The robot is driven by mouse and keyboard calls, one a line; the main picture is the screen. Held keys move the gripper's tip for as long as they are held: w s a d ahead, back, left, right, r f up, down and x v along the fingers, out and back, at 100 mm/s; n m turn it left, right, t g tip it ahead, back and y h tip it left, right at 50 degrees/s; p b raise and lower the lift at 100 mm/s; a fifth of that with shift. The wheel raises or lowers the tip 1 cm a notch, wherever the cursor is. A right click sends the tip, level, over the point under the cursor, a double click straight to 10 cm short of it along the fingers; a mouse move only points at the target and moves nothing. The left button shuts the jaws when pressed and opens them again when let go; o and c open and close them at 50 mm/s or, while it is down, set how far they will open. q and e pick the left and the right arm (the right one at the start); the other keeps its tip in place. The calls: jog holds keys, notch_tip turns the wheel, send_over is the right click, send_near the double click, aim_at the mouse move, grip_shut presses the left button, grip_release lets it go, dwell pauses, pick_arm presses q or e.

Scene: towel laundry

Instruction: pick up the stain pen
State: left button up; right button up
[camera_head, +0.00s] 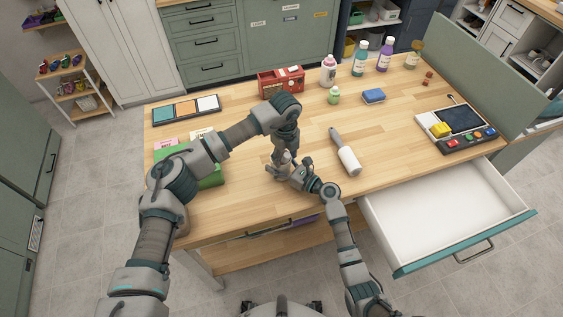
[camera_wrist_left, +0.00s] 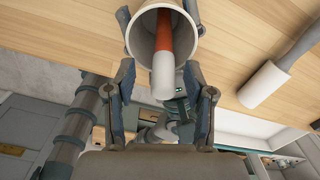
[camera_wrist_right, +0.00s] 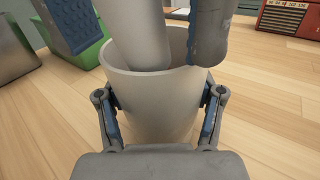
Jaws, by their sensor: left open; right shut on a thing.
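A pale, round cup (camera_wrist_right: 150,105) stands upright at the table's front edge region. The stain pen, red-orange with a pale grey end (camera_wrist_left: 165,75), stands inside it, its end rising above the rim in the right wrist view (camera_wrist_right: 140,35). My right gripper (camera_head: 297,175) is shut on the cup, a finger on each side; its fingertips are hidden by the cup. My left gripper (camera_head: 281,161) reaches down over the cup from above, open. Its fingers (camera_wrist_left: 165,105) lie either side of the pen, apart from it. In the head view the arms mostly hide cup and pen.
A lint roller (camera_head: 345,152) lies right of the grippers. A white open drawer (camera_head: 450,215) juts out at the front right. The wooden table between is clear.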

pick_arm(q)
jog(key=shift+a, duration=0.3)
jog(key=c, duration=0.8)
pick_arm(e)
jog(key=shift+a, duration=0.3)
pick_arm(q)
jog(key=shift+a, duration=0.2)
jog(key=shift+c, duration=0.9)
pick_arm(e)
jog(key=shift+a, duration=0.2)
pick_arm(q)
jog(key=shift+a, duration=0.25)
pick_arm(e)
jog(key=shift+a, duration=0.2)
jog(key=shift+d, duration=0.1)
pick_arm(q)
jog(key=r, duration=0.2)
jog(key=d+r, duration=0.1)
jog(key=r, duration=0.4)
jog(key=shift+d+r, duration=0.15)
jog(key=shift+r, duration=0.2)
pick_arm(e)
jog(key=shift+d, duration=0.45)
jog(key=shift+a, duration=0.35)
pick_arm(q)
notch_tip(320, 180, up, 10)
jog(key=shift+a+r, duration=0.2)
jog(key=shift+a, duration=0.1)
pick_arm(e)
jog(key=shift+d, duration=0.1)
